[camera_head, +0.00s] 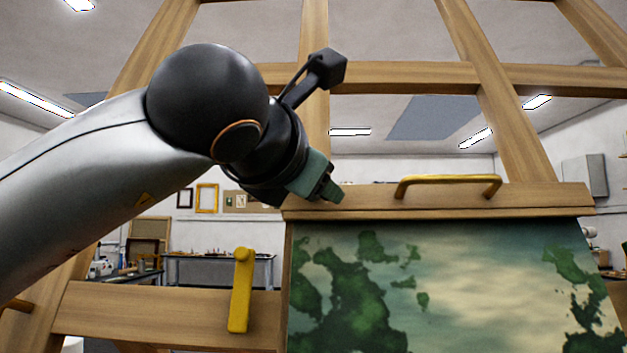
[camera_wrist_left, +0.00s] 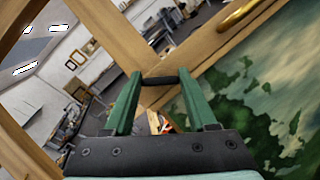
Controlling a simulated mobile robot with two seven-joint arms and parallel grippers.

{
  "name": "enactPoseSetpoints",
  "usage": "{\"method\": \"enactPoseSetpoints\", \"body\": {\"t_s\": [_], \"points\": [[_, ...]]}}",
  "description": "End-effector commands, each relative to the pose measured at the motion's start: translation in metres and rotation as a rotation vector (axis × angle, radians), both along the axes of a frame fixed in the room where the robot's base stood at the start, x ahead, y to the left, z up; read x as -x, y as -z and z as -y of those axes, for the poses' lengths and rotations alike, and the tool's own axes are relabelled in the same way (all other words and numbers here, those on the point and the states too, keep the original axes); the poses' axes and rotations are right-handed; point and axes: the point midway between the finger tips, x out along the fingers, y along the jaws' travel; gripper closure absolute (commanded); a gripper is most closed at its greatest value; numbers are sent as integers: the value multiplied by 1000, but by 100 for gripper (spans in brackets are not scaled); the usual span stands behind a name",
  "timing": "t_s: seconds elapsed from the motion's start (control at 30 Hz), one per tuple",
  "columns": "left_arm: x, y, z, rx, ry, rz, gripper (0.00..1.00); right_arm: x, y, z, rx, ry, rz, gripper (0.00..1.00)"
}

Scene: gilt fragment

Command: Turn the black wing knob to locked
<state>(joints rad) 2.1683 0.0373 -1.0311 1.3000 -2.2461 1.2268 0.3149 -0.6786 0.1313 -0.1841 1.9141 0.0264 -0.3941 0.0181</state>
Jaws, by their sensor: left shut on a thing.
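The black wing knob (camera_wrist_left: 160,81) shows in the left wrist view as a short dark bar spanning the gap between my green fingertips. It is at the edge of the easel's wooden clamp bar (camera_head: 540,198). My left gripper (camera_head: 331,191) is at the left end of that bar in the head view, and its fingers (camera_wrist_left: 160,76) are shut on the knob with one fingertip at each end. In the head view the gripper mostly hides the knob. I cannot read any locked marking. My right gripper is in neither view.
A yellow handle (camera_head: 450,181) is on the clamp bar to the right. A yellow lever (camera_head: 240,290) stands upright on the lower wooden beam (camera_head: 165,315), left of the painted canvas (camera_head: 440,290). Easel posts rise behind my arm. Workbenches are far back.

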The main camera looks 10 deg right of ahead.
Motion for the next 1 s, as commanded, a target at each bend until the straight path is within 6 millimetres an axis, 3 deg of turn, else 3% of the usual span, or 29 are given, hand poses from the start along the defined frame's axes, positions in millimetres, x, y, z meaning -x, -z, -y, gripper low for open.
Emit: {"method": "enactPoseSetpoints", "body": {"t_s": [0.07, 0.1, 0.33, 0.67, 0.77, 1.0], "points": [[0, -1, 0, 2, -1, 1, 98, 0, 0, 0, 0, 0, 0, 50], [0, -1, 0, 2, -1, 1, 40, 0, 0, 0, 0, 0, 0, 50], [0, -1, 0, 1, -2, 0, 15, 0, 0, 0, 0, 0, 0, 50], [3, 0, -2, 2, 0, 1, 12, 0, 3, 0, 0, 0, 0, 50], [13, 1, -7, 3, 0, 3, 12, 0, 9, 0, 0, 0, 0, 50], [57, -2, -33, 3, -1, 6, 12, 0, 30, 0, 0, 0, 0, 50]]}}
